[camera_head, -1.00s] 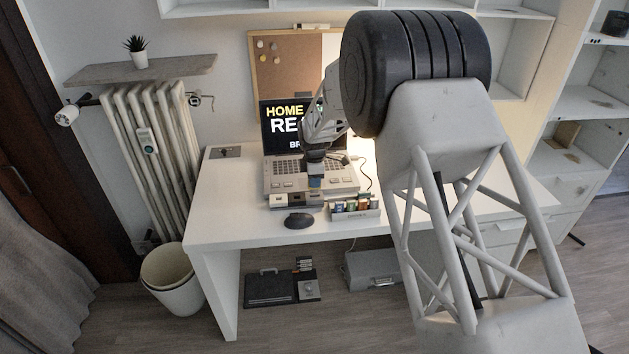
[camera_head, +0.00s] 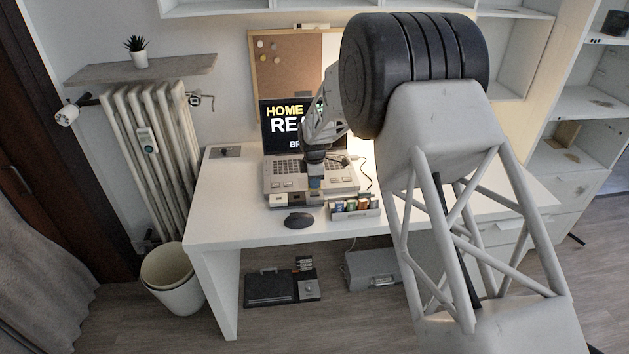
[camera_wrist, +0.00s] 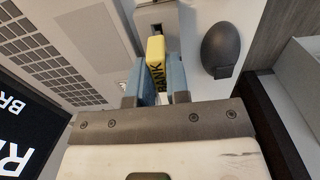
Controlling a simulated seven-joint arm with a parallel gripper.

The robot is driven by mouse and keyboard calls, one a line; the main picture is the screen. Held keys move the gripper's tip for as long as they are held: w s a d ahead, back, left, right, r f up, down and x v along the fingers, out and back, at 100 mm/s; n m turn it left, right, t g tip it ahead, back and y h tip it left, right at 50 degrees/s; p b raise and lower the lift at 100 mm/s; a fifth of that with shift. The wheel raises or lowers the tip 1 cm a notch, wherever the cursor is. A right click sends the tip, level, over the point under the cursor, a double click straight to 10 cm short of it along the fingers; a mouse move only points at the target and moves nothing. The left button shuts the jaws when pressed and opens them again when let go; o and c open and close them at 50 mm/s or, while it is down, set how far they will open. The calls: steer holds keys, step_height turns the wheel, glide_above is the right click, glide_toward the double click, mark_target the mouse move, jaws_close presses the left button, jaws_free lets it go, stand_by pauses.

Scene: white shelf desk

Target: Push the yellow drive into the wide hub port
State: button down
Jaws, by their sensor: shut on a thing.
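The yellow drive (camera_wrist: 155,52) with dark lettering shows in the wrist view between the two blue fingers of my gripper (camera_wrist: 159,72). My gripper is shut on it, and the drive's far end sticks out past the fingertips. The grey hub (camera_wrist: 157,17) lies just beyond the drive's far end, with a small dark slot on its face. I cannot tell whether the drive touches the hub or sits in a port. In the head view my gripper (camera_head: 315,182) is low over the hub (camera_head: 290,200) at the keyboard's front edge; the drive is too small to make out there.
A beige keyboard unit (camera_head: 285,178) stands behind the hub, with a lit screen (camera_head: 283,120) at the back. A black mouse (camera_head: 298,220) lies in front. A rack of coloured drives (camera_head: 369,212) stands to the right.

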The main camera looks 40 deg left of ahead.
steer(key=shift+f, duration=1.35)
steer(key=c, duration=1)
jaws_free()
steer(key=shift+r, duration=3.85)
